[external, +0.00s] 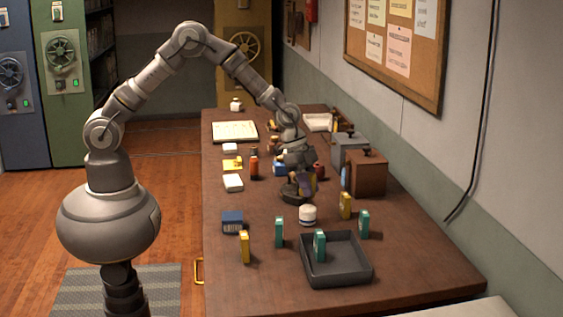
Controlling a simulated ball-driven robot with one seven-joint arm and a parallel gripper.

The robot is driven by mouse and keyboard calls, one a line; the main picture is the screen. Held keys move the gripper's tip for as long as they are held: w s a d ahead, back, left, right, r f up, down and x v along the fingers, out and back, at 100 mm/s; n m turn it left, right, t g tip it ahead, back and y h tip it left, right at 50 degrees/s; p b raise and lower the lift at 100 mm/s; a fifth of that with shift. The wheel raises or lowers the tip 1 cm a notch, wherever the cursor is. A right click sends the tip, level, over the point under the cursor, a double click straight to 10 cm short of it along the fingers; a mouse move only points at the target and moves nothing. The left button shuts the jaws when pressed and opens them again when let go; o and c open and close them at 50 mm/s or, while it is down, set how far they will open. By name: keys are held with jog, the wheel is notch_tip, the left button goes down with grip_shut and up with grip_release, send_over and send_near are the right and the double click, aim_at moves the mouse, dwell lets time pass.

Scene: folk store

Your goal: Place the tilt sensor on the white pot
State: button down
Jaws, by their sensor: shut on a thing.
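The white pot (308,215) is a small round white jar with a darker band, standing upright on the brown table behind the dark tray. My gripper (300,183) is low over the table, just behind and slightly left of the white pot and apart from it. It is shut on a small purplish thing (306,186), mostly hidden by the fingers. I cannot tell for sure whether this is the tilt sensor. A dark round shape (296,195) shows below the gripper; its outline is unclear.
A dark tray (361,273) with a teal block (319,246) stands in front. Teal and yellow upright blocks (279,232) and a blue box (232,222) stand around.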

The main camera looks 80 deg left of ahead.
jog(key=shift+w+f, duration=0.2)
jog(key=shift+f, duration=0.2)
jog(key=shift+f+b, duration=0.65)
jog(key=shift+f, duration=0.75)
jog(key=shift+f, duration=0.15)
jog(key=c, duration=0.9)
grip_release()
